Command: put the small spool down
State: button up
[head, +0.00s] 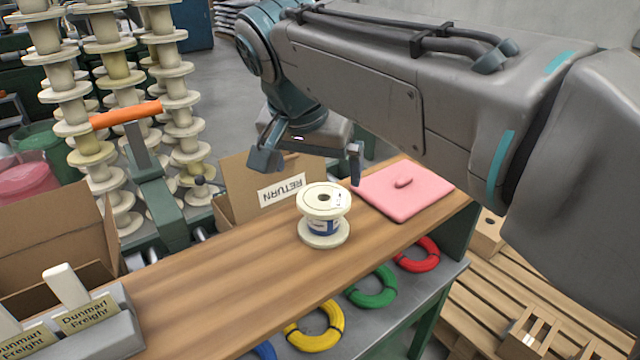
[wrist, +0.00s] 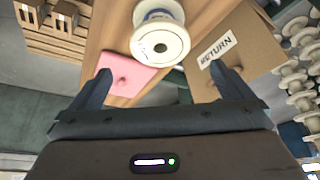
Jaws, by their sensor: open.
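The small spool (head: 324,228), cream with a blue-and-white label round its core, stands upright on the wooden bench (head: 222,287). My gripper (head: 310,168) is above and behind it in the head view, its fingers spread wide. In the wrist view the spool (wrist: 160,42) shows beyond and between the spread fingertips of my gripper (wrist: 165,78), apart from both. Nothing is held between the fingers.
A pink pad (head: 402,190) with a small knob lies right of the spool. A cardboard box labelled RETURN (head: 235,182) stands behind the bench. Grey card holder (head: 112,335) is at the near left. Bare wood lies between. Tall spool stacks (head: 180,100) stand behind.

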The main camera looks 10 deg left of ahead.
jog(key=shift+v, duration=1.65)
jog(key=s+d+f+g, duration=0.1)
jog(key=s+d+f, duration=0.3)
jog(key=d+f, duration=0.7)
jog(key=s+d+f+n, duration=0.1)
jog(key=s+d+f, duration=0.3)
jog(key=d+f, duration=0.7)
jog(key=d, duration=0.4)
jog(key=shift+s+d+f+g+y, duration=0.2)
jog(key=shift+s+f+g+y, duration=0.1)
jog(key=shift+g, duration=0.1)
jog(key=shift+w, duration=0.1)
